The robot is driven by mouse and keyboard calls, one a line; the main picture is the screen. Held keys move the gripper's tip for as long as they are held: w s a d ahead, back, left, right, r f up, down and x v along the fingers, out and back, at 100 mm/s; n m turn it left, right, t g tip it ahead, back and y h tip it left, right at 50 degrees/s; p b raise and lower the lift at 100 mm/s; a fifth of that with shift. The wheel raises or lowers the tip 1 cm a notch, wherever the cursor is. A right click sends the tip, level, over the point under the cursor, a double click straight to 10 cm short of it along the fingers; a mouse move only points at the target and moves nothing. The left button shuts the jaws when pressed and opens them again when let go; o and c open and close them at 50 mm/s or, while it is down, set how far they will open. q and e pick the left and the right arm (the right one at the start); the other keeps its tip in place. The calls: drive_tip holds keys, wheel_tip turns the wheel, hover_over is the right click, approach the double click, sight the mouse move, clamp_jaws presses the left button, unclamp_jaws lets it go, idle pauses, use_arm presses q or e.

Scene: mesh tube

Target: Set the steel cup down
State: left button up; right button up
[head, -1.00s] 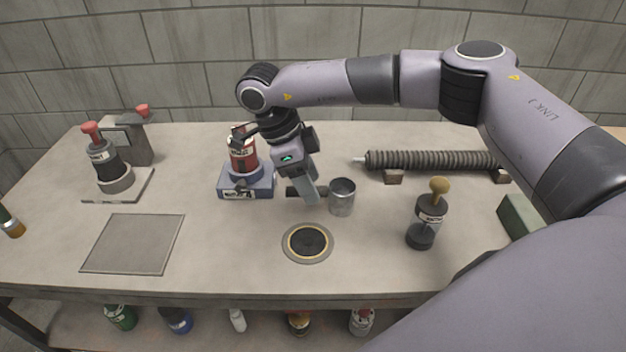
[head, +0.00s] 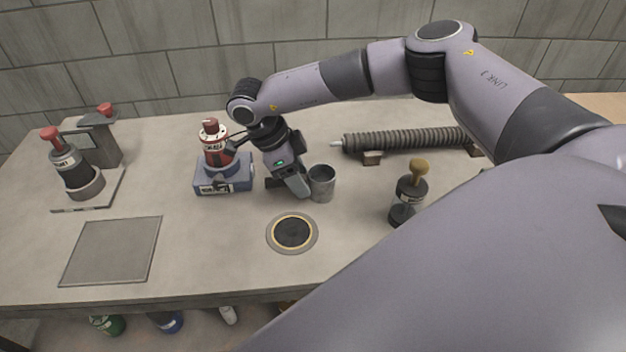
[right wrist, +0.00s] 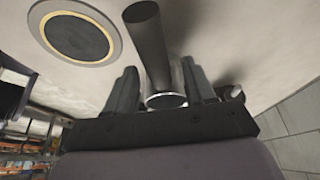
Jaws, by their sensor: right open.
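The steel cup (head: 322,184) is a grey metal cup with a dark handle sticking out to the left. In the head view it looks upright on the bench, behind and right of the round dark pad (head: 292,233). My right gripper (head: 297,188) is low at the handle, just left of the cup body. In the right wrist view my right gripper (right wrist: 158,88) has its two fingers apart, with the dark handle (right wrist: 150,45) running between them. I cannot tell whether a finger touches it. My left gripper is not in view.
A red bottle (head: 215,152) on a blue-grey base (head: 223,180) stands close left of the gripper. A ribbed tube (head: 405,141) lies behind right. A dark bottle with a tan knob (head: 409,192) stands right. A flat square plate (head: 112,250) lies front left; bare bench surrounds it.

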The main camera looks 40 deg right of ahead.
clamp_jaws()
drive_tip(key=shift+r, duration=0.2)
